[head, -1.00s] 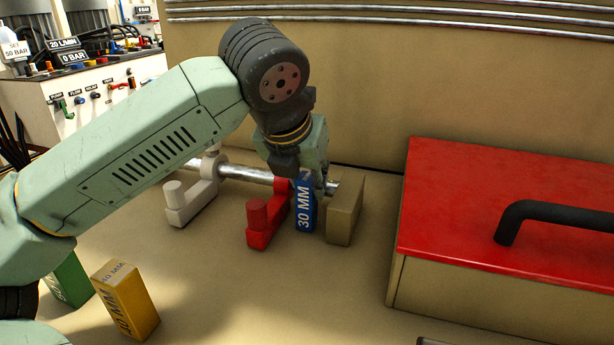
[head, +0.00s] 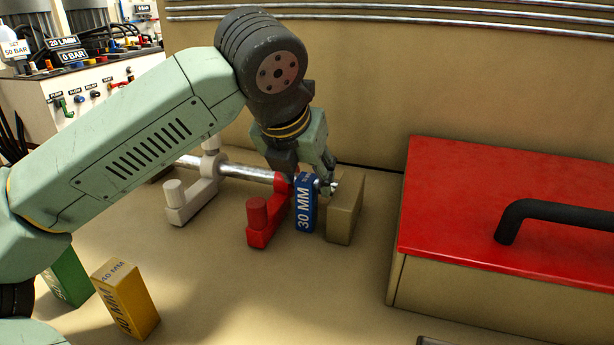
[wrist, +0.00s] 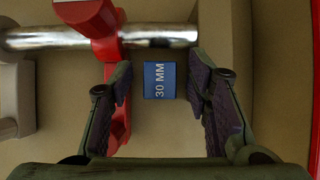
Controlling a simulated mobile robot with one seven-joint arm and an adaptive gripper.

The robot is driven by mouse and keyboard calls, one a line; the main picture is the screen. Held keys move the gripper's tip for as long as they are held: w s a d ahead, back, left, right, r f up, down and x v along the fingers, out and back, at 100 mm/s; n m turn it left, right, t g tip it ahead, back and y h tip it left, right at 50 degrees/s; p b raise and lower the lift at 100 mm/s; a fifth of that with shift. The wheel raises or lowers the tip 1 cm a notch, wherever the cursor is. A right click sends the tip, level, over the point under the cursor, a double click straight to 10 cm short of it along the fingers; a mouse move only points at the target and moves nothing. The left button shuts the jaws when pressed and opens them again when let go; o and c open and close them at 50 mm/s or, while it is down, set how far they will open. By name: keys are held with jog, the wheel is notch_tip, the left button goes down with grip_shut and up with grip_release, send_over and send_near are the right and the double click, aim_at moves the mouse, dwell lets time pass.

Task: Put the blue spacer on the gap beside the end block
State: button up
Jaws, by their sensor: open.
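The blue spacer (head: 306,207), marked 30 MM, stands upright in the gap between the red clamp piece (head: 267,215) and the beige end block (head: 345,210). In the wrist view the blue spacer (wrist: 160,80) sits beside the metal rod (wrist: 160,37), between the red piece (wrist: 118,110) and the end block (wrist: 214,35). My gripper (head: 312,180) is just above the spacer. In the wrist view my gripper (wrist: 160,84) is open, its fingers on either side of the spacer with room between them and it.
A pale clamp piece (head: 188,195) is on the rod to the left. Green (head: 68,278) and yellow (head: 126,298) spacers stand at the front left. A red-lidded box (head: 490,215) with a black handle stands at right.

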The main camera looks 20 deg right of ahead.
jog(key=v, duration=1.1)
